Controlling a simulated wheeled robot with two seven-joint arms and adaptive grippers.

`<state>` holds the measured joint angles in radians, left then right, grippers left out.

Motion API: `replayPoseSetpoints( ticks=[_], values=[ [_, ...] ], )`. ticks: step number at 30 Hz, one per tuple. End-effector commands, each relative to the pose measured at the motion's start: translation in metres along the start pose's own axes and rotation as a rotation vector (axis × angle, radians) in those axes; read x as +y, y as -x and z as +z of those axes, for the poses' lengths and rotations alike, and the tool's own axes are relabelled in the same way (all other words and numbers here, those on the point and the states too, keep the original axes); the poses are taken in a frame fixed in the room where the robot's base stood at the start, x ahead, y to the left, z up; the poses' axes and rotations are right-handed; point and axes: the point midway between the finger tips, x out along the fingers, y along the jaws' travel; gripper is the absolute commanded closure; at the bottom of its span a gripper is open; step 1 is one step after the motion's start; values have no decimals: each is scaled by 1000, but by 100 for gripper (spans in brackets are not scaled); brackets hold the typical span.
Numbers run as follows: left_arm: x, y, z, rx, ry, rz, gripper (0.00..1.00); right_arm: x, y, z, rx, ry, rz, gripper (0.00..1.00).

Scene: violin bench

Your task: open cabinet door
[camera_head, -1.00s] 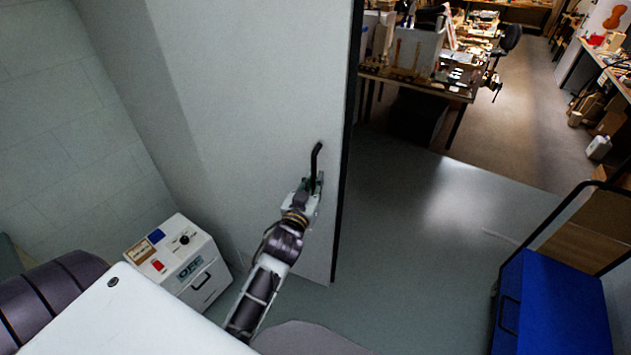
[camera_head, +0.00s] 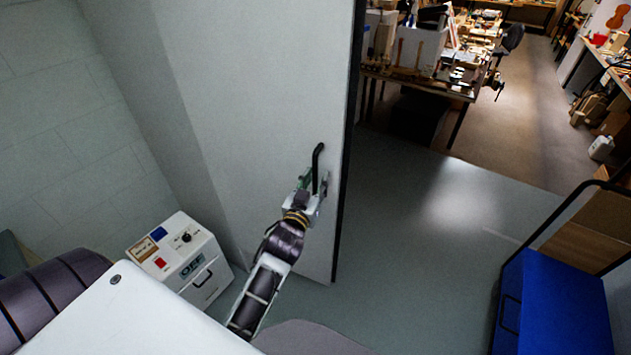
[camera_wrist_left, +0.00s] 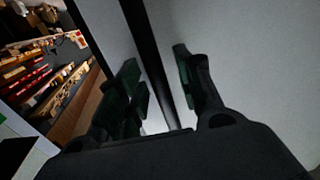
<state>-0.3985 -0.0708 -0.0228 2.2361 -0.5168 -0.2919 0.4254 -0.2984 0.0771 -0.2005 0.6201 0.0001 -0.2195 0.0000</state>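The cabinet door (camera_head: 255,90) is a tall pale grey panel left of centre in the head view, with a dark edge on its right. A black bar handle (camera_head: 317,160) stands upright near that edge. My left gripper (camera_head: 314,184) is at the lower part of the handle, with its fingers spread on either side of it. In the left wrist view, the gripper (camera_wrist_left: 160,88) has its two dark fingers apart, with a dark bar running between them. The fingers do not visibly press on it. My right gripper is out of view.
A grey control box (camera_head: 180,262) stands on the floor left of my left arm. A blue box (camera_head: 555,305) on a black-framed cart is at the lower right. A cluttered workbench (camera_head: 420,78) stands behind. The floor (camera_head: 430,230) right of the door is clear.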

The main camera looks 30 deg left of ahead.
Motion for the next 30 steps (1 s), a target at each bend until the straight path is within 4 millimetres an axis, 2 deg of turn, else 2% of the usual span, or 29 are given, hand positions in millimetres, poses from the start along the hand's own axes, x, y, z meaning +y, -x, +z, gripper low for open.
replayPoseSetpoints(
  ticks=[5,11,24,30],
  values=[
    [0,0,-3,1,-1,0,65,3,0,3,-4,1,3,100],
    [0,0,-18,2,-2,0,65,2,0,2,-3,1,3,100],
    [0,0,-77,3,0,1,65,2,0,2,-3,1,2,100],
    [0,0,-94,1,1,0,65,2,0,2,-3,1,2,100]
  ],
)
